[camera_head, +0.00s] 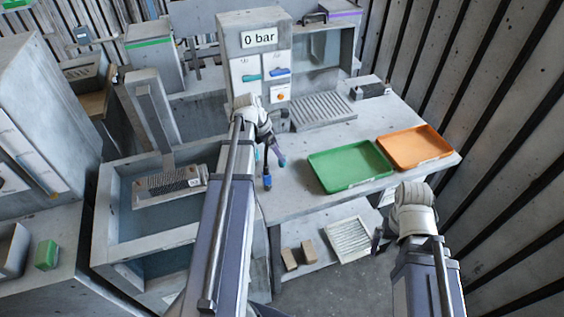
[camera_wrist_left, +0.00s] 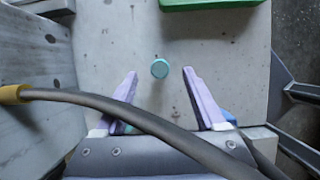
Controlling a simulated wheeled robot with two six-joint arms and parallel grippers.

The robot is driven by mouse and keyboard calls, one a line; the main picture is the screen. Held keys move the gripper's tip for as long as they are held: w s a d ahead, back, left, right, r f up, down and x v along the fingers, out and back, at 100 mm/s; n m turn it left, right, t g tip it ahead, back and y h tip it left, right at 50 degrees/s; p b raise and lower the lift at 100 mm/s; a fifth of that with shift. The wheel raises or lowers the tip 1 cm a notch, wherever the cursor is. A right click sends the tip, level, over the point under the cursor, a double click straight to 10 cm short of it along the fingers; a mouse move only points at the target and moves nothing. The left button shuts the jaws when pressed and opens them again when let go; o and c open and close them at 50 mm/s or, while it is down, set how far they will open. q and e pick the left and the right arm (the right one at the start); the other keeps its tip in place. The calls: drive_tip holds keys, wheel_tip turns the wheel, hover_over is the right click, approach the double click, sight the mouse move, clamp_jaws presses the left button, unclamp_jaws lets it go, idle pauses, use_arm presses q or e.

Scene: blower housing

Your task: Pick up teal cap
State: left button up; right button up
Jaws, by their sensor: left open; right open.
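The teal cap (camera_wrist_left: 160,68) is a small round piece on the light grey bench top in the left wrist view. It lies between and slightly beyond the two lilac fingertips of my left gripper (camera_wrist_left: 160,76), with a gap on both sides. My left gripper (camera_head: 275,173) is open and empty, over the left part of the bench in the head view. A small teal spot shows by its fingers there, but I cannot tell whether it is the cap. My right gripper (camera_head: 379,238) is open, low in front of the bench and mostly hidden by its wrist.
A green tray (camera_head: 349,166) and an orange tray (camera_head: 414,149) stand right of my left gripper on the bench (camera_head: 302,202). A water basin (camera_head: 128,247) is at left. A cable crosses the wrist view.

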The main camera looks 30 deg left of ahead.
use_arm(q)
drive_tip(key=b+x, duration=0.3)
drive_tip(key=x, duration=0.1)
drive_tip(key=shift+w+f+b, duration=0.1)
drive_tip(key=shift+f+b, duration=0.2)
drive_tip(key=shift+r, duration=0.1)
clamp_jaws()
